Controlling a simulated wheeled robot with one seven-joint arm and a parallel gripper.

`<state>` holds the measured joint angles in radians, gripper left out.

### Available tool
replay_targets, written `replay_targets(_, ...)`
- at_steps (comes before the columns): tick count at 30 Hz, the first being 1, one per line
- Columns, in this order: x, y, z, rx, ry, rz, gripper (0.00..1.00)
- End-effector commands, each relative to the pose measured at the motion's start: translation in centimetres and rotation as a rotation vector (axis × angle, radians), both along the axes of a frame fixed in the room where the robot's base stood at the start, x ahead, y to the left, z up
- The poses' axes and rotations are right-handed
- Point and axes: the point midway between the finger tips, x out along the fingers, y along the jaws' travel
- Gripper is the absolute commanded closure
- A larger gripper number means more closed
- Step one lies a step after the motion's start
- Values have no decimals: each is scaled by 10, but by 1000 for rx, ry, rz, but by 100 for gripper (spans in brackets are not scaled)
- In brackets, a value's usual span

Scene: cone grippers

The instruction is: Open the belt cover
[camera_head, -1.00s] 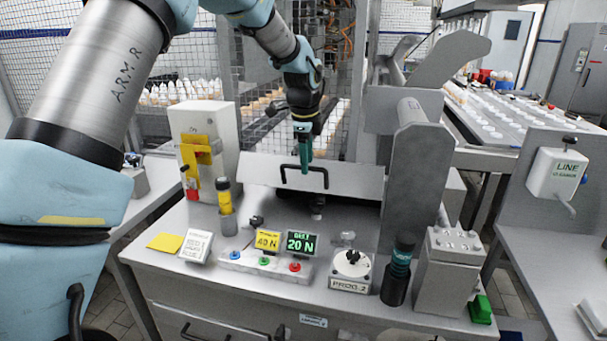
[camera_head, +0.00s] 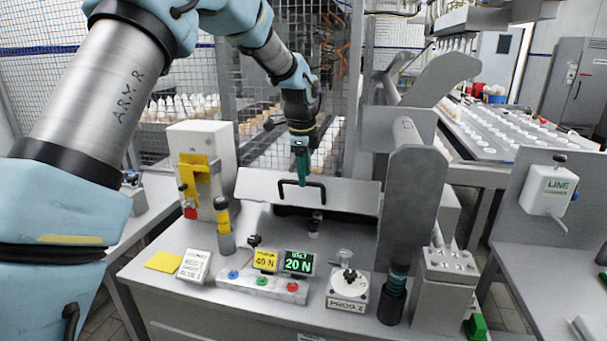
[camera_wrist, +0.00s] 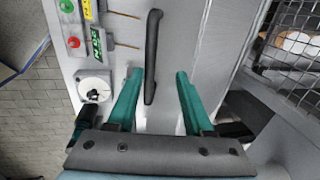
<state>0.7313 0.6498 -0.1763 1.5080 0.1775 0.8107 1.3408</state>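The belt cover (camera_head: 345,192) is a pale grey tilted panel at the back of the workstation, with a dark gap under its lower edge. It carries a black bar handle (camera_head: 302,190), which also shows in the wrist view (camera_wrist: 152,57). My gripper (camera_head: 302,182) has teal fingers and hangs just above and behind the handle in the head view. In the wrist view my gripper (camera_wrist: 160,73) is open. The handle appears between its fingers, closer to the left finger. I cannot tell whether the handle lies at fingertip depth. No contact is clear.
Buttons (camera_head: 262,282), two small displays (camera_head: 298,262) and a dial box (camera_head: 347,288) stand in front. A grey box with a yellow switch (camera_head: 202,165) is at left. A tall grey column (camera_head: 412,195) stands close at right. Wire mesh (camera_head: 270,90) is behind.

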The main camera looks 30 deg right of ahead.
Motion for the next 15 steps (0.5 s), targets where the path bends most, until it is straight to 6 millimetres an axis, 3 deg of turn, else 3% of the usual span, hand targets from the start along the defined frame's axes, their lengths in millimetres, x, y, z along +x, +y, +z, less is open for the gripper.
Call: replay_targets(15,8,-7,36,0,0,1,53)
